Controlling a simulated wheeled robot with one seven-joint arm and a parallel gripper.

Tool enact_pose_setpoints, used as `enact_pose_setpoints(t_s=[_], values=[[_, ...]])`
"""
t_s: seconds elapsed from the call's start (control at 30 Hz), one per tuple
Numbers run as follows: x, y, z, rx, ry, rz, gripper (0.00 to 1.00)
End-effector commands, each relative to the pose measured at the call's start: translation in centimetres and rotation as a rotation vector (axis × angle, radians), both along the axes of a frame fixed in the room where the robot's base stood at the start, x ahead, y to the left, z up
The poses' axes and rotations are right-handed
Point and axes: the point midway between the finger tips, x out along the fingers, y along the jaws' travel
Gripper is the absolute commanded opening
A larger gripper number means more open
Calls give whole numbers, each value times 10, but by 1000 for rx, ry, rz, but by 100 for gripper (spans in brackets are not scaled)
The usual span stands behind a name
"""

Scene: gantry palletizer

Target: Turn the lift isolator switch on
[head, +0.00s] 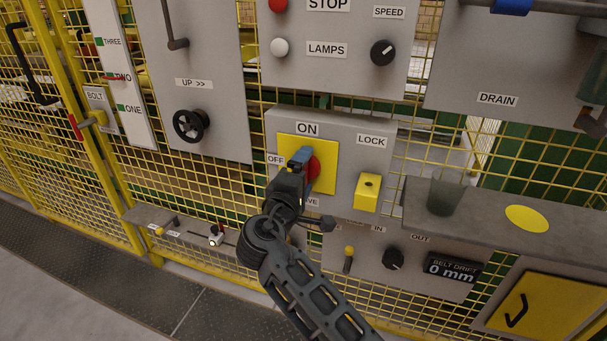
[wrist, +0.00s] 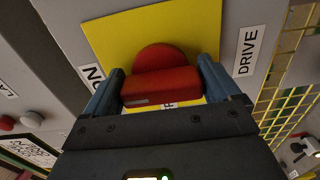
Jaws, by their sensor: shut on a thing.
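The isolator switch has a red knob (head: 314,168) on a yellow plate (head: 325,150), on a grey panel labelled ON above, OFF to the left and a partly hidden DRIVE label below. My gripper (head: 302,160) is at the knob and covers its left part in the head view. In the wrist view the red knob (wrist: 160,86) sits between the two blue fingers of my gripper (wrist: 162,80), which are shut on it. There the ON label is at the left and DRIVE at the right. I cannot tell exactly which label the knob points to.
A yellow LOCK block (head: 367,192) is right of the switch. A grey shelf (head: 470,212) with a dark cup (head: 444,196) juts out at the right. A black handwheel (head: 190,125) is at the left. A small knob (head: 393,258) and lever (head: 348,258) are below.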

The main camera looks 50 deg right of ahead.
Motion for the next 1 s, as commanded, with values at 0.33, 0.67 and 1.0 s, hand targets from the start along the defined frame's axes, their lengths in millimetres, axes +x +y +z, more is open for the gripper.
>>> enact_pose_setpoints(t_s=[0.33, 0.67, 1.0], values=[[0, 0, -1, 2, 1, 0, 100], [-11, 33, -2, 1, 2, 4, 100], [-26, 71, -1, 2, 1, 1, 100]])
